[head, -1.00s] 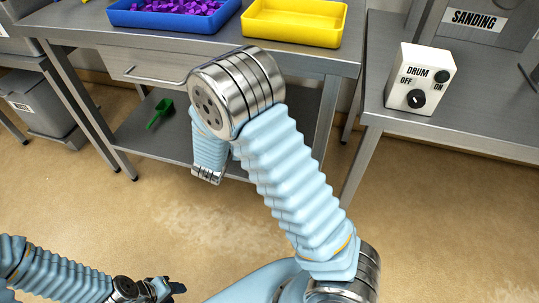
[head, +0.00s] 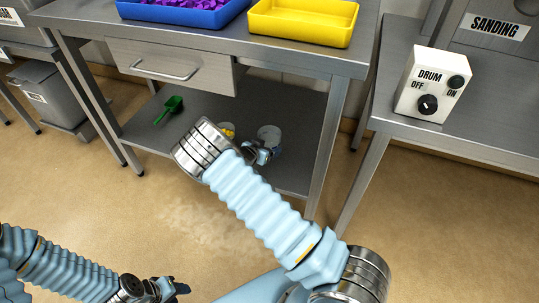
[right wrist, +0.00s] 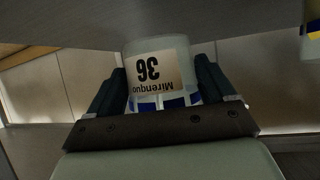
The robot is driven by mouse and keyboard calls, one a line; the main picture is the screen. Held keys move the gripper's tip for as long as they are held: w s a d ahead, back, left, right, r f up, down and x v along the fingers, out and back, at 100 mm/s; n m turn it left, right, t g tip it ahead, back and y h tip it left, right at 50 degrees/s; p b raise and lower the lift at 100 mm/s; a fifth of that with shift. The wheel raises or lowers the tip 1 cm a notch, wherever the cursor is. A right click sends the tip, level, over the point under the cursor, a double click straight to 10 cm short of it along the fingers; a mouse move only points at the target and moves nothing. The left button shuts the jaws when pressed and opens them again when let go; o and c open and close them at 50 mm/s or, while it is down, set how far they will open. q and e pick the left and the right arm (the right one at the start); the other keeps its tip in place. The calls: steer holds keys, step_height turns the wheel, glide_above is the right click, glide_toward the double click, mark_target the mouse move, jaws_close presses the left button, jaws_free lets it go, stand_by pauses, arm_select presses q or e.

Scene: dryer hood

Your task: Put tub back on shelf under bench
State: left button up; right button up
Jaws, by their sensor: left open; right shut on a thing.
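The tub (right wrist: 158,62) is pale and translucent, with a label reading "36 Mirenquo" and blue marks. In the right wrist view my right gripper (right wrist: 165,95) is shut on it, one dark finger on each side. In the head view the tub (head: 269,132) is over the lower shelf (head: 190,118) under the bench, partly hidden by my right gripper (head: 260,150). I cannot tell whether the tub touches the shelf. My left gripper (head: 174,288) is open and empty, low over the floor at the bottom left.
A second tub with yellow contents (head: 227,130) stands on the shelf just left of the held one. A green scoop (head: 168,108) lies further left. The drawer (head: 170,68) and bench top (head: 200,35) are above; a bench leg (head: 327,150) stands to the right.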

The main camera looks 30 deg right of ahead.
steer(key=shift+d+f, duration=0.25)
steer(key=shift+f, duration=0.05)
steer(key=f, duration=0.1)
steer(key=d+f, duration=0.1)
steer(key=f, duration=0.1)
steer(key=shift+f, duration=0.5)
